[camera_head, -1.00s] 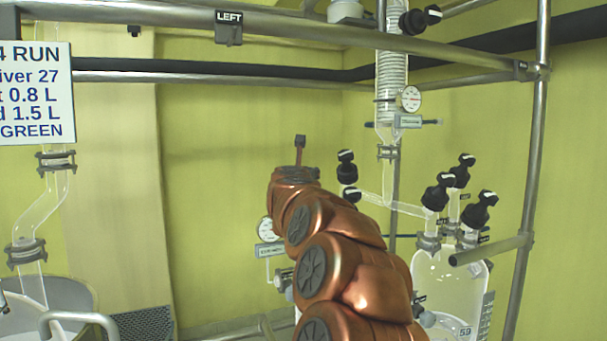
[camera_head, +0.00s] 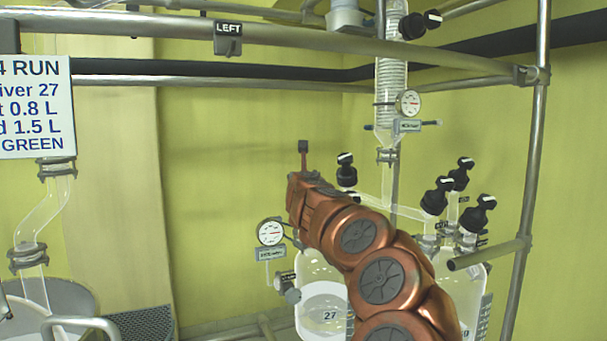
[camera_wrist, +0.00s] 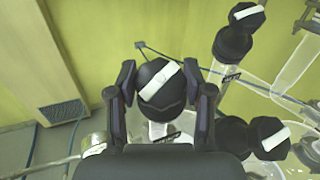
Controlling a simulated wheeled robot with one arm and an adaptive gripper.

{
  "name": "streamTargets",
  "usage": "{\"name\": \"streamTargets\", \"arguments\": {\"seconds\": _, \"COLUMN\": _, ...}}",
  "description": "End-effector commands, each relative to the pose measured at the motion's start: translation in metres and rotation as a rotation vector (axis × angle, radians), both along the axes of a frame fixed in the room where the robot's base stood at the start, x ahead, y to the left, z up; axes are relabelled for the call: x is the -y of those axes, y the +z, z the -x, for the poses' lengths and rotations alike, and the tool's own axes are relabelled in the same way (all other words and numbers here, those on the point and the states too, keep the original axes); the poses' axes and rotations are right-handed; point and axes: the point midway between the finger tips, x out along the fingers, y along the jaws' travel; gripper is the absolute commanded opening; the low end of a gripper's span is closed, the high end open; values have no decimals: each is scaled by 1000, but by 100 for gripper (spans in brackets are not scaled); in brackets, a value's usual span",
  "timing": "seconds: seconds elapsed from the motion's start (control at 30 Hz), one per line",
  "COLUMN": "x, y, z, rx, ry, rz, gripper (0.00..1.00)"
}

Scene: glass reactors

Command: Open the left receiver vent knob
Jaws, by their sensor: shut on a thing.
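In the wrist view a black knob (camera_wrist: 157,92) with a white bar across its top sits between the two fingers of my gripper (camera_wrist: 163,93). The fingers are shut on it from both sides. The white bar runs diagonally in this view. In the head view the left glass receiver (camera_head: 322,302), marked 27, shows partly behind my copper-coloured arm. The held knob and my fingers are hidden in that view by the arm.
Other black knobs with white marks stand close by in the wrist view, at upper right (camera_wrist: 234,42) and lower right (camera_wrist: 268,137). A gauge (camera_head: 270,232) is left of the receiver. A second receiver (camera_head: 475,290) stands at right. Metal rails (camera_head: 300,38) cross above.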

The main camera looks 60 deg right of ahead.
Motion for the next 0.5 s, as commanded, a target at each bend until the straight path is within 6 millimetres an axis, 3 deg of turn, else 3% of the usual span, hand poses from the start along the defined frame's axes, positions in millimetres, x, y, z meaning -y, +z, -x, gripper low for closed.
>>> {"name": "streamTargets", "arguments": {"seconds": 0.5, "x": 0, "y": 4, "z": 1, "rx": -71, "ry": 131, "rz": 41, "gripper": 16}}
